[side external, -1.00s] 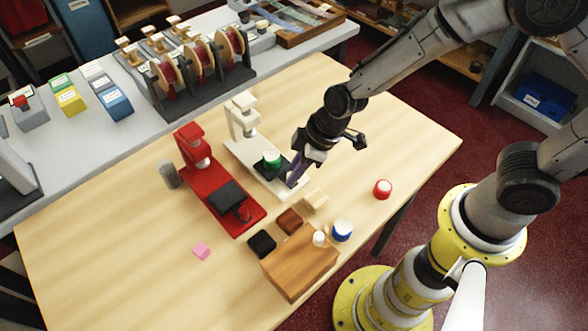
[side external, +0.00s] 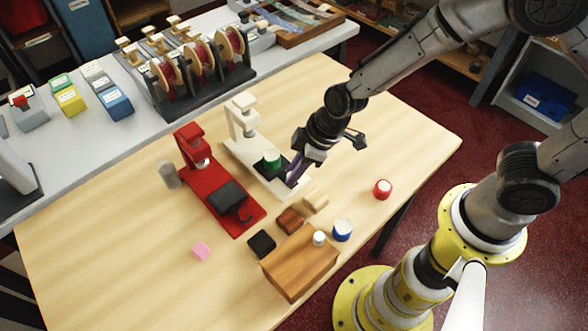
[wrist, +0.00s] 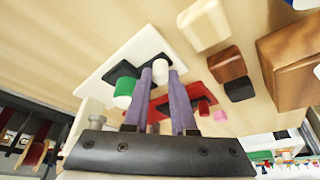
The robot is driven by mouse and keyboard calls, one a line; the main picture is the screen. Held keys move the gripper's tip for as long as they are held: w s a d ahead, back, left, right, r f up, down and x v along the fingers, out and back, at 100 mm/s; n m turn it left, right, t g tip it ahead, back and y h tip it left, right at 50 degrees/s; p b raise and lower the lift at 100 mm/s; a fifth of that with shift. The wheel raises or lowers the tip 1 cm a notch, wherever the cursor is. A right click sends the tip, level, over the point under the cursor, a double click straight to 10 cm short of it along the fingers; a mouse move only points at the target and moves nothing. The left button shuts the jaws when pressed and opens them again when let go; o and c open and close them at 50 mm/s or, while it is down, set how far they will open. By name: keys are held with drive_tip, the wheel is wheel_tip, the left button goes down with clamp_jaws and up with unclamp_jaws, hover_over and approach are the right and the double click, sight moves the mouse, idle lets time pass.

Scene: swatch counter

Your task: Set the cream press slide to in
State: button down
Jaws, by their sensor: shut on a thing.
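The cream press (side external: 243,112) stands near the middle of the table, with its base running toward the front right. Its dark slide (side external: 258,166) sits on the base, forward of the press head, and carries a green-and-white round piece (side external: 272,155). My gripper (side external: 291,181) is at the front end of the slide. In the wrist view, my gripper (wrist: 160,74) has its purple fingers shut on the slide's cream knob (wrist: 160,66). The green piece (wrist: 124,88) shows just left of the fingers. The fingers partly hide the slide.
A red press (side external: 190,140) stands left of the cream one. A wooden block (side external: 300,265), small cream, brown and black blocks, and blue-and-white and red round pieces lie in front. A grey cylinder (side external: 169,174) stands by the red press. The table's right side is mostly clear.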

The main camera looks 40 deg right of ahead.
sight(262, 159)
drive_tip(key=w, duration=0.8)
drive_tip(key=shift+w+r, duration=0.1)
drive_tip(key=shift+w, duration=0.2)
drive_tip(key=c, duration=0.8)
unclamp_jaws()
drive_tip(key=shift+o, duration=0.4)
drive_tip(key=shift+s, duration=0.1)
drive_tip(key=v, duration=1.3)
drive_tip(key=shift+r, duration=0.35)
drive_tip(key=shift+s+d, duration=0.1)
drive_tip(key=shift+d, duration=0.05)
